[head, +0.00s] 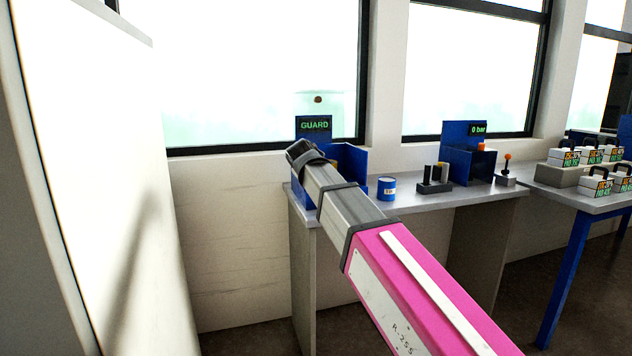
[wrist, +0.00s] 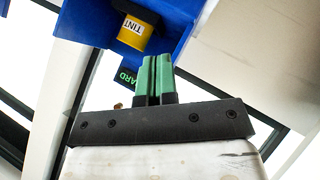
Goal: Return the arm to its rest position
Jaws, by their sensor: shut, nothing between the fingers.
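My arm (head: 420,275), with a pink link and grey end sections, reaches across the head view to the blue guarded box (head: 352,163) on the bench. Its fingers cannot be made out there. In the wrist view my gripper (wrist: 155,78) shows two green fingertips side by side, shut and empty. Beyond them is a yellow tin marked TINT (wrist: 131,33) with a dark end, against the blue box (wrist: 185,22). The fingertips appear just short of the tin in the picture; I cannot tell the gap.
A GUARD sign (head: 314,125) stands above the box. A blue tin (head: 386,188), a dark rack (head: 435,183), a blue unit with a 0 bar display (head: 478,129) and an orange-knobbed lever (head: 507,168) stand along the bench (head: 420,208). White labelled cases (head: 597,186) sit farther right. A pale wall is close at left.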

